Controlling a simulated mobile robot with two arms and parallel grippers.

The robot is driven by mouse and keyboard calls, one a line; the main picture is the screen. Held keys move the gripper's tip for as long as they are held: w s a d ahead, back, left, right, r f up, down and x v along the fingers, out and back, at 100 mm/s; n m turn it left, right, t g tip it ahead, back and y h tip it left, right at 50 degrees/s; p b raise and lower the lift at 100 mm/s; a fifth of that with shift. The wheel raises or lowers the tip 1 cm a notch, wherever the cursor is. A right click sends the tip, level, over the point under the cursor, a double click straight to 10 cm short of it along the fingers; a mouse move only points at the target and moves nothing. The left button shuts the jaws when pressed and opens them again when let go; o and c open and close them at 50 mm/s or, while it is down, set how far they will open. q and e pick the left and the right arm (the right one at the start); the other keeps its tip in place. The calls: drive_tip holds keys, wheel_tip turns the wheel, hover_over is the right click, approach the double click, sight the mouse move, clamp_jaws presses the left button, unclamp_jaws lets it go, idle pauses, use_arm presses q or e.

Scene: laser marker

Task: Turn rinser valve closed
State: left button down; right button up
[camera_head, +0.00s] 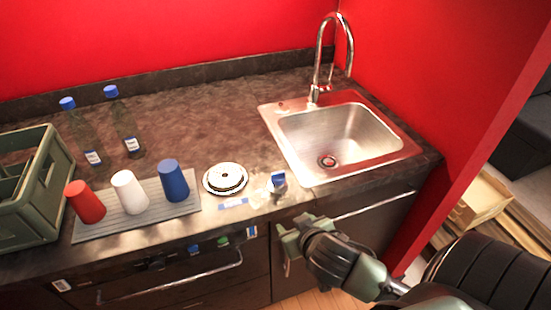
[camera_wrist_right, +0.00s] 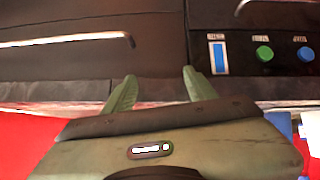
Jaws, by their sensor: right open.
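The round metal rinser (camera_head: 226,178) sits on the counter near its front edge. To its right is a small fitting with a blue top (camera_head: 278,182), which looks like the rinser valve; its exact turn position is too small to tell. My right gripper (camera_head: 286,234) is open and empty, in front of the counter's front edge, below and apart from the fitting. In the right wrist view its two green fingers (camera_wrist_right: 153,88) stand apart with nothing between them. My left gripper is not in view.
A mat (camera_head: 150,217) with red, white and blue cups lies left of the rinser. A green crate (camera_head: 45,200), two bottles (camera_head: 125,130) and a sink (camera_head: 345,140) with a tap share the counter. A front panel has coloured buttons (camera_wrist_right: 264,53) and a drawer handle (camera_head: 180,280).

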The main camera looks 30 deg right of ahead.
sight(279, 173)
drive_tip(key=w+r+t, duration=0.1)
drive_tip(key=r, duration=0.2)
drive_tip(key=w+d+r+t, duration=0.1)
drive_tip(key=w+r, duration=0.1)
drive_tip(key=r, duration=0.1)
drive_tip(key=w+r+m+t, duration=0.1)
drive_tip(key=w+r, duration=0.1)
drive_tip(key=r, duration=0.1)
drive_tip(key=shift+w+d+r+t, duration=0.15)
drive_tip(key=shift+w+d+t, duration=0.1)
drive_tip(key=shift+t, duration=0.15)
drive_tip(key=p+x, duration=0.1)
drive_tip(key=x, duration=0.6)
drive_tip(key=shift+w, duration=0.2)
drive_tip(key=shift+d, duration=0.1)
clamp_jaws()
